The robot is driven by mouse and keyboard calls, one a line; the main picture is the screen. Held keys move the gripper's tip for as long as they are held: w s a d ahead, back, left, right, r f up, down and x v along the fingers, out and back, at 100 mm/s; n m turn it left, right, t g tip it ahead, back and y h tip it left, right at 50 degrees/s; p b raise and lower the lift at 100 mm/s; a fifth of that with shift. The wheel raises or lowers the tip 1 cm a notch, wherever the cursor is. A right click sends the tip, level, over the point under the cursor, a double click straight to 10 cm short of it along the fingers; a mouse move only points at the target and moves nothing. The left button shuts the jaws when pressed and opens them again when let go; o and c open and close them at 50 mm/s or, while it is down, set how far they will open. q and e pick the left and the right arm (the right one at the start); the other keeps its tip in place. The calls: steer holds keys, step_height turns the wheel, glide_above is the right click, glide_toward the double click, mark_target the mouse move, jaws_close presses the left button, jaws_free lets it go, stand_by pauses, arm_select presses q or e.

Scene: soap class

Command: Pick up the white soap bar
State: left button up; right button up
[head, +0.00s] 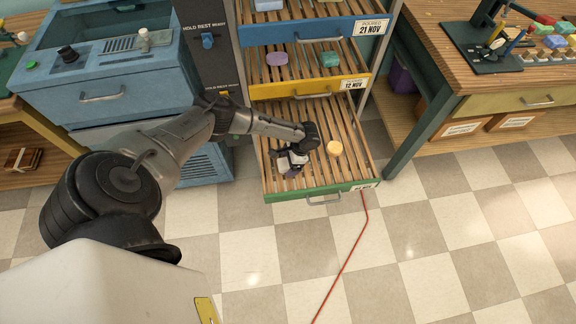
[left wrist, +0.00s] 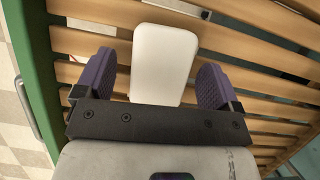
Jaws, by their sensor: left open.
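The white soap bar (left wrist: 163,55) lies on wooden slats in the left wrist view. It is a smooth, rounded rectangle. My left gripper (left wrist: 155,76) is open, with one purple-padded finger on each side of the bar's near part and a visible gap on both sides. The bar's far end reaches past the fingertips. In the head view my left gripper (head: 291,160) is low over the bottom slatted drawer (head: 347,118), which has a green front. There the gripper hides most or all of the bar. My right gripper is not in view.
A yellow round soap (head: 334,148) lies right of the gripper in the same drawer. The green front (head: 308,194) rises at the near edge. Above are a yellow-front drawer with purple (head: 277,59) and green soaps (head: 330,59), and a blue-front drawer (head: 282,32). A red cord (head: 347,258) hangs from the drawer.

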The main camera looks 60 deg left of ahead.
arm_select(q)
steer(key=shift+c, duration=0.3)
steer(key=c, duration=1)
